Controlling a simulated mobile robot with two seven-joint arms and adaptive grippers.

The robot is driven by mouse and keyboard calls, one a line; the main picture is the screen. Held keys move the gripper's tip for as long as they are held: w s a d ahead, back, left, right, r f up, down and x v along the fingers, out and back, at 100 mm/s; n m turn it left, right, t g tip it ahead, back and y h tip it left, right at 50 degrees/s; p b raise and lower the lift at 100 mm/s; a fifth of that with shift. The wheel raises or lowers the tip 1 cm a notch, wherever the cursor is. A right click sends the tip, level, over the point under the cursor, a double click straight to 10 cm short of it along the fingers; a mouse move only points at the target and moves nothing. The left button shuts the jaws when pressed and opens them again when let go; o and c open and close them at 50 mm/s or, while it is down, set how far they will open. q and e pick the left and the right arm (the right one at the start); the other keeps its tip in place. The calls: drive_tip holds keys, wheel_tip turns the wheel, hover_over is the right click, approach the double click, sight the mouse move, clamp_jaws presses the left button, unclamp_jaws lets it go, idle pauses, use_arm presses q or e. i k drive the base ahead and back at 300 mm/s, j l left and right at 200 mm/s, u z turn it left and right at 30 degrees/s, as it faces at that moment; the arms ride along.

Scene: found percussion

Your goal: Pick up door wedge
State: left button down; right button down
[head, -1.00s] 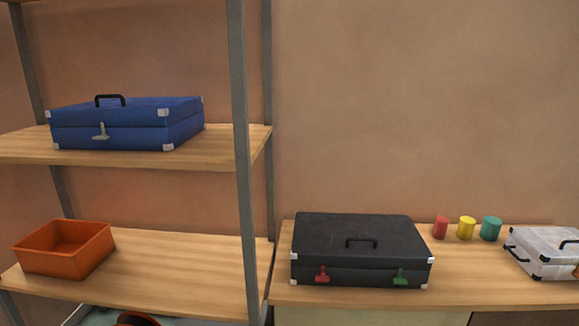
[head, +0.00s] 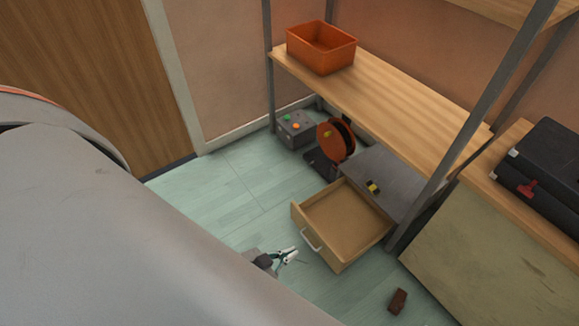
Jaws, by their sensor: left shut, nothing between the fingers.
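A small reddish-brown block (head: 398,301), which looks like the door wedge, lies on the pale green floor at the lower right, in front of the cabinet panel. My left gripper (head: 287,257) shows small, past my large grey arm, to the left of the open drawer. Its fingers are shut and empty. It is well apart from the wedge, up and to the left of it in the picture. My right gripper is not in view.
An open, empty wooden drawer (head: 343,222) juts out below the shelf. An orange cable reel (head: 335,141) and a grey box with buttons (head: 295,128) stand behind it. An orange bin (head: 321,48) sits on the shelf. A black case (head: 541,170) is on the right counter.

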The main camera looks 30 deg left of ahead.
sight(402, 298)
drive_tip(key=k+l+u, duration=0.1)
drive_tip(key=u, duration=0.3)
drive_tip(key=k+u, duration=0.2)
drive_tip(key=u, duration=0.2)
drive_tip(key=z, duration=1.3)
